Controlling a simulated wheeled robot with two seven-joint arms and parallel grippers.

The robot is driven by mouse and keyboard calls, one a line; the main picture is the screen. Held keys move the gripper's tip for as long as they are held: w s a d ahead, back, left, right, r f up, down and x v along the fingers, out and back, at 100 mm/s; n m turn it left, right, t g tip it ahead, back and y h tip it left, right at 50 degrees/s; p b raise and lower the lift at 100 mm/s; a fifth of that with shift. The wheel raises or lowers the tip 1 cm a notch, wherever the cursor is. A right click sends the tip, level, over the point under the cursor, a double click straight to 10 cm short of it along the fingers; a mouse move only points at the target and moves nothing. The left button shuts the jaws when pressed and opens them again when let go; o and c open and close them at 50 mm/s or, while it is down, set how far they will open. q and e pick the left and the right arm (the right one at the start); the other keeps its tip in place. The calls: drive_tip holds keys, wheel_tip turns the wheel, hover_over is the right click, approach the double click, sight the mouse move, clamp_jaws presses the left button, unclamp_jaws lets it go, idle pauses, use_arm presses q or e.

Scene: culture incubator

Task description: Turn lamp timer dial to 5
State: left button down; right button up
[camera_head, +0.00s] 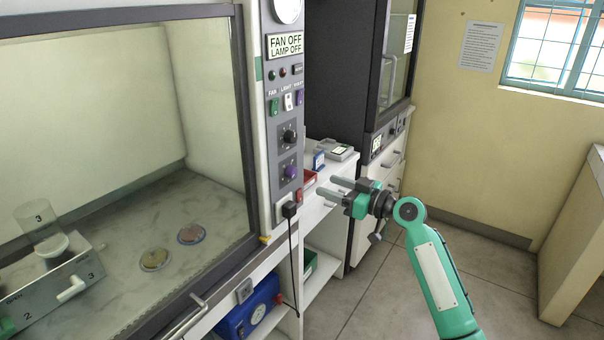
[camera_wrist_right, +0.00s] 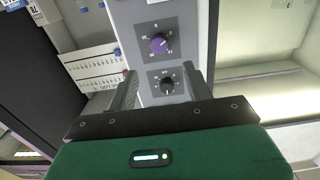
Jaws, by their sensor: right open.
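The grey control panel (camera_head: 284,130) stands on the cabinet's front post. It carries a black dial (camera_head: 289,137) above a purple dial (camera_head: 290,172); their labels are too small to read, so I cannot tell which is the lamp timer. In the right wrist view the purple dial (camera_wrist_right: 159,43) lies beyond the fingertips, and the black dial (camera_wrist_right: 167,85) shows between the fingers. My right gripper (camera_head: 328,187) is open and empty, to the right of the panel near the purple dial's height and apart from it. It also shows in the right wrist view (camera_wrist_right: 163,80). My left gripper is not in view.
Coloured switches (camera_head: 288,101) sit above the dials. A black plug (camera_head: 289,210) with a cable sits below them. A white shelf (camera_head: 340,165) with small items stands behind my gripper. Floor at right is clear.

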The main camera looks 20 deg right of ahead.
sight(295, 174)
drive_tip(key=p+x, duration=0.2)
drive_tip(key=x, duration=0.7)
drive_tip(key=shift+w+a, duration=0.15)
drive_tip(key=shift+w, duration=0.15)
drive_tip(key=shift+w+a+f, duration=0.1)
drive_tip(key=shift+w+a, duration=0.15)
drive_tip(key=shift+w, duration=0.1)
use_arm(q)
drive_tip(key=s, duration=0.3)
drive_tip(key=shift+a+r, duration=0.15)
use_arm(e)
drive_tip(key=c, duration=1)
